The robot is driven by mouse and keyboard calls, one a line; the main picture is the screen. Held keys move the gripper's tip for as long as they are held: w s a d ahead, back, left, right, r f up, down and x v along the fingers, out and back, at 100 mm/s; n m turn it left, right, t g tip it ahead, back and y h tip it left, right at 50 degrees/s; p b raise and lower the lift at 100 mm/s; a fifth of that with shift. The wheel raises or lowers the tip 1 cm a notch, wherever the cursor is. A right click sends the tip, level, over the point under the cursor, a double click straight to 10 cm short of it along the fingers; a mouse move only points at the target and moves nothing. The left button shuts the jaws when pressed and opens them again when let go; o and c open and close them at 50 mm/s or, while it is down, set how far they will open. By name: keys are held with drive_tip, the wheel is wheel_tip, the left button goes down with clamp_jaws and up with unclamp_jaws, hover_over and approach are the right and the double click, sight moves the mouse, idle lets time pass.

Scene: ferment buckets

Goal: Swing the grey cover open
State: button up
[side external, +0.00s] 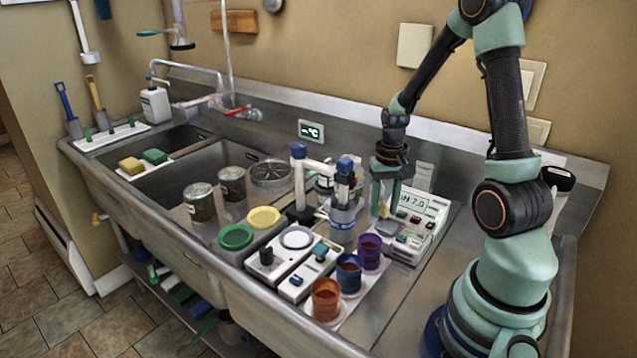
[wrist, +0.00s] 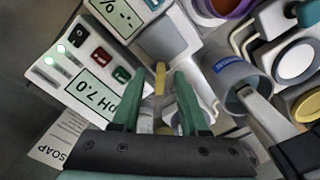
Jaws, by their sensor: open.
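A white meter with a "pH 7.0" display (side external: 412,203) stands near the back wall, and it also shows in the wrist view (wrist: 103,62). A grey square panel (wrist: 166,38), which looks like the grey cover, lies beside its displays and looks closed. A small yellow tab (wrist: 160,78) shows near the panel's lower edge; I cannot tell if it is joined to it. My gripper (side external: 384,208) points down at the meter's left end. In the wrist view its green fingers (wrist: 158,84) are apart, with the yellow tab between them and no clear contact.
Orange (side external: 326,300), blue (side external: 348,275) and purple (side external: 369,252) cups stand in front of the meter. A blue-labelled grey cylinder (wrist: 236,88) is close on the gripper's right in the wrist view. White boxes (side external: 296,258) stand further left. The steel counter right of the meter is clear.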

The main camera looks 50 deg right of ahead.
clamp_jaws()
idle(1.5)
